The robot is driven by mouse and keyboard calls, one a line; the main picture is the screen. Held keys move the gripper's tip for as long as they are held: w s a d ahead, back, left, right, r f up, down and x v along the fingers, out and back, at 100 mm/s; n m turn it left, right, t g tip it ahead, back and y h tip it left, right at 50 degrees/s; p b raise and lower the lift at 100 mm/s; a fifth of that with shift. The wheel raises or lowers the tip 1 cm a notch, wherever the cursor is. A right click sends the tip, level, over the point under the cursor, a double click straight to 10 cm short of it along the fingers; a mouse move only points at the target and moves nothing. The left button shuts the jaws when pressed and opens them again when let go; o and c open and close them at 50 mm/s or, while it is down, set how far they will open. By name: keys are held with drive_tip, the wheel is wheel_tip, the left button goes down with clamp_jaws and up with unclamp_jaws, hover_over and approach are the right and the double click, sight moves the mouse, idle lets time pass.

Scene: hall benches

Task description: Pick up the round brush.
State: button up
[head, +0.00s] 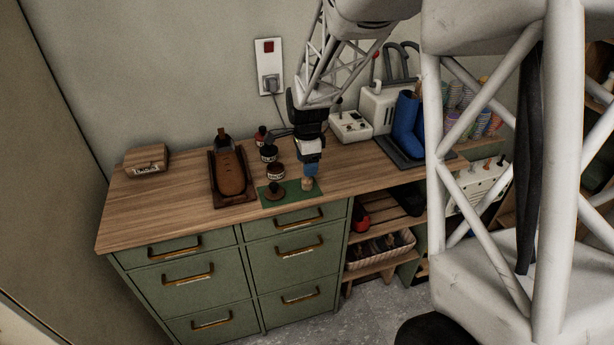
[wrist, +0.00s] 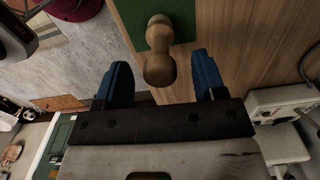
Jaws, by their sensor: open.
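A pale wooden piece with a rounded knob end stands by the right edge of the green mat (head: 291,187). I take it for the round brush (head: 307,185); its bristles do not show. In the wrist view the brush (wrist: 159,60) lies between and just beyond the two blue fingertips, apart from both. My gripper (head: 310,170) is open and empty, pointing down right above it. The green mat (wrist: 176,12) also shows in the wrist view. A dark round piece with a knob (head: 275,193) sits on the mat's left part.
Small dark jars (head: 269,153) stand behind the mat. A brown tray (head: 216,191) holding a leather-coloured piece lies to the left. Blue boots (head: 406,125) and a white box (head: 350,126) stand to the right. The wooden bench top (head: 160,205) is clear at front left.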

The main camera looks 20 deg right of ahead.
drive_tip(key=shift+f, duration=1.3)
drive_tip(key=c, duration=1)
drive_tip(key=shift+c, duration=0.2)
drive_tip(key=shift+r, duration=0.2)
drive_tip(key=shift+r, duration=0.5)
drive_tip(key=shift+s+r, duration=0.2)
drive_tip(key=shift+r, duration=0.4)
drive_tip(key=shift+s+r, duration=0.2)
drive_tip(key=shift+r, duration=0.35)
drive_tip(key=s+a+r, duration=0.1)
drive_tip(key=s, duration=1.4)
drive_tip(key=shift+a+r, duration=0.15)
drive_tip(key=shift+a, duration=0.05)
